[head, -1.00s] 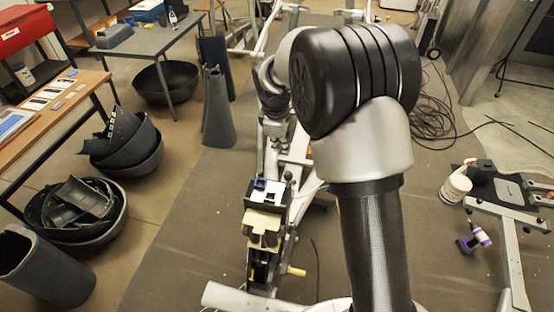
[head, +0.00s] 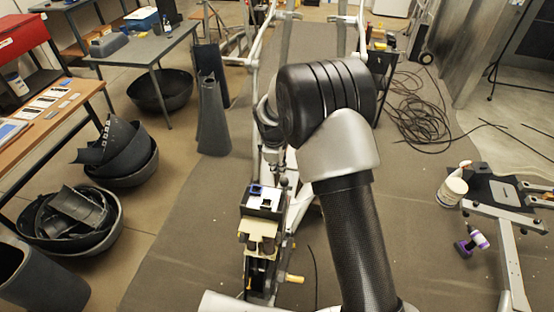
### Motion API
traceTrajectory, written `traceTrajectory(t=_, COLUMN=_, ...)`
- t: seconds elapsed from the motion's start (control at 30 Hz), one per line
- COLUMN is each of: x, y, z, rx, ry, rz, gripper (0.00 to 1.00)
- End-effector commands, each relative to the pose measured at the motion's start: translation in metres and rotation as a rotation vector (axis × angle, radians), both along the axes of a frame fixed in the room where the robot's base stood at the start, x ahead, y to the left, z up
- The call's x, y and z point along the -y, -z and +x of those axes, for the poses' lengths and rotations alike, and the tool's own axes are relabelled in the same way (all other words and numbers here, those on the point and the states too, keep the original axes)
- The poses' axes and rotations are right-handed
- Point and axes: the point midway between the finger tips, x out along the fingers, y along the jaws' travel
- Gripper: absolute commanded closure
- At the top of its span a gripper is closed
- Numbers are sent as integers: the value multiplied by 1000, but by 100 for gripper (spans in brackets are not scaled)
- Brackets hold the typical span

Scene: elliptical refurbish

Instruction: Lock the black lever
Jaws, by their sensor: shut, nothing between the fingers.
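A fixture on the frame in the lower middle of the head view has a dark box (head: 264,201) with a white top and a blue piece, tan blocks (head: 257,231) and an orange-yellow handle (head: 292,279). I cannot pick out the black lever for certain among its dark parts. My gripper (head: 280,168) points down below my wrist, just behind the dark box. It is small and dark here, shut and empty. I cannot tell whether it touches anything. My arm covers the area to the right.
Pale frame rails (head: 297,210) run away from me around the fixture. Black bins (head: 125,160) and tables (head: 150,40) stand at left. The grey mat (head: 190,240) is mostly clear.

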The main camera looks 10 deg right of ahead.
Motion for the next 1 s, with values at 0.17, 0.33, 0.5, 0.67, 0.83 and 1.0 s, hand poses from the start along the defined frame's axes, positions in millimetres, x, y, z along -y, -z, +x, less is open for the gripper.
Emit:
traceTrajectory(t=0.17, x=3, y=30, z=5, rx=-1, ry=0, rz=-1, gripper=100)
traceTrajectory(t=0.33, x=5, y=43, z=7, rx=1, ry=0, rz=0, gripper=100)
traceTrajectory(t=0.5, x=5, y=45, z=8, rx=1, ry=0, rz=0, gripper=100)
traceTrajectory(t=0.67, x=5, y=45, z=8, rx=1, ry=0, rz=0, gripper=100)
traceTrajectory(t=0.83, x=5, y=54, z=8, rx=0, ry=0, rz=0, gripper=100)
traceTrajectory(t=1.0, x=5, y=77, z=7, rx=-1, ry=1, rz=0, gripper=100)
